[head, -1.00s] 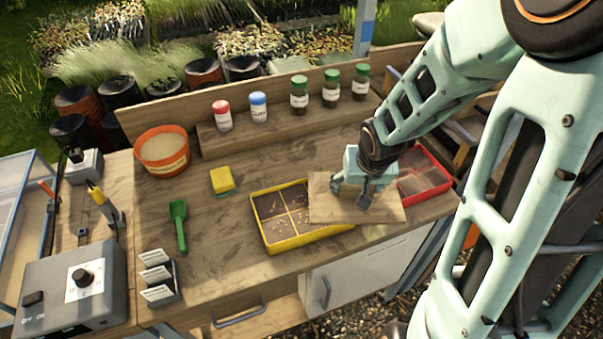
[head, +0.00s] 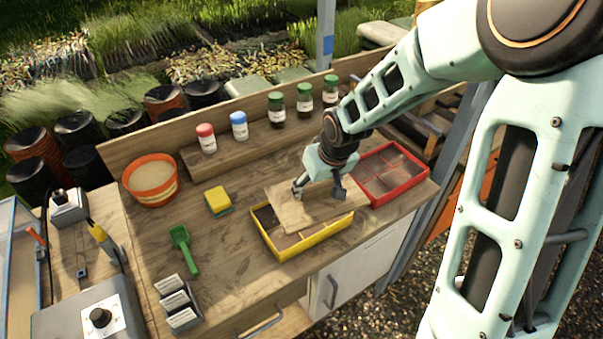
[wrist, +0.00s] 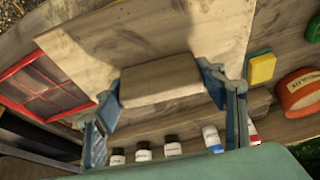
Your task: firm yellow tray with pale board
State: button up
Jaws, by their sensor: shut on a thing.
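The yellow tray (head: 283,252) lies on the bench, with soil showing along its near and left sides. The pale board (head: 285,207) covers much of the tray from above; whether it touches the soil or hovers cannot be told. My gripper (head: 320,188) is over the board, shut on its block handle. In the wrist view the fingers stand on both sides of the handle (wrist: 160,80), and the board (wrist: 140,38) spreads out beyond it. The yellow tray is hidden there.
A red tray (head: 425,178) lies close to the right of the board. Behind stand jars (head: 276,108) on a shelf. A sponge (head: 217,199), an orange pot (head: 150,180), a green scoop (head: 184,250) and a label holder (head: 178,305) are to the left.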

jog(key=a, duration=0.1)
jog(key=a+r+n, duration=0.1)
jog(key=a, duration=0.1)
jog(key=shift+w+a+r+y, duration=0.2)
jog(key=shift+w+r+y, duration=0.1)
jog(key=shift+w, duration=0.1)
jog(key=shift+a+n, duration=0.2)
jog(key=shift+n, duration=0.1)
notch_tip(320, 180, down, 8)
jog(key=b, duration=0.6)
jog(key=shift+r, duration=0.2)
jog(key=shift+f+b, duration=1.3)
jog(key=shift+f, duration=0.1)
dwell(2.2)
jog(key=shift+s+d+f, duration=0.1)
jog(key=shift+s+f, duration=0.1)
jog(key=shift+f, duration=0.05)
dwell(1.1)
